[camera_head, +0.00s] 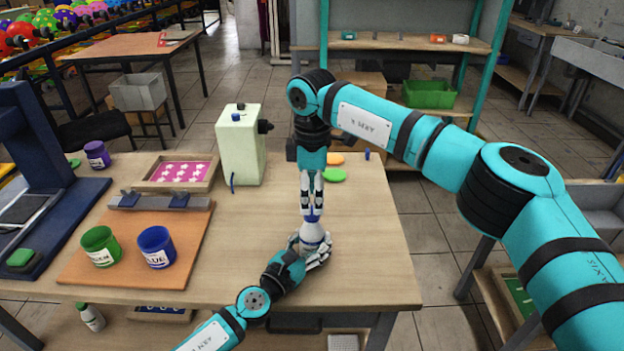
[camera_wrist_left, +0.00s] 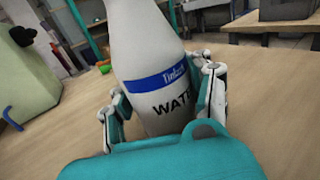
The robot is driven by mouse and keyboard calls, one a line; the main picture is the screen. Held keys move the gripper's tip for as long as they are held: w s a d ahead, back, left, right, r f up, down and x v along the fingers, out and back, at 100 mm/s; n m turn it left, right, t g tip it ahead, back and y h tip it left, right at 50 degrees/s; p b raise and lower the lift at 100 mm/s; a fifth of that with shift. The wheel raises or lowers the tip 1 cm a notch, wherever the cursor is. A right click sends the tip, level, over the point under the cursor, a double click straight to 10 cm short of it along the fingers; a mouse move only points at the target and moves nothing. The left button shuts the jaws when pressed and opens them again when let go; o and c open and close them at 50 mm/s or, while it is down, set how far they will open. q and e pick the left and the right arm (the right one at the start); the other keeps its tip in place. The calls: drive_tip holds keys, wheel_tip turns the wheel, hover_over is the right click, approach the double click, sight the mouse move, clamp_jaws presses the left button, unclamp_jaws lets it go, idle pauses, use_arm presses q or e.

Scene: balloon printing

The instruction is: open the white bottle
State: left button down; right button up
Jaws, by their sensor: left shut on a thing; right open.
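The white bottle (camera_head: 315,234) stands near the right part of the workbench.
A green cup (camera_head: 100,246) and a blue cup (camera_head: 157,247) stand on a brown board (camera_head: 130,272) to the left. A pale green box (camera_head: 240,145) stands behind. Green and orange discs (camera_head: 333,175) lie behind my right gripper. The bench's right side is clear.

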sight(312, 210)
use_arm(q)
drive_tip(key=shift+f, duration=0.1)
use_arm(e)
drive_tip(key=shift+f, duration=1.85)
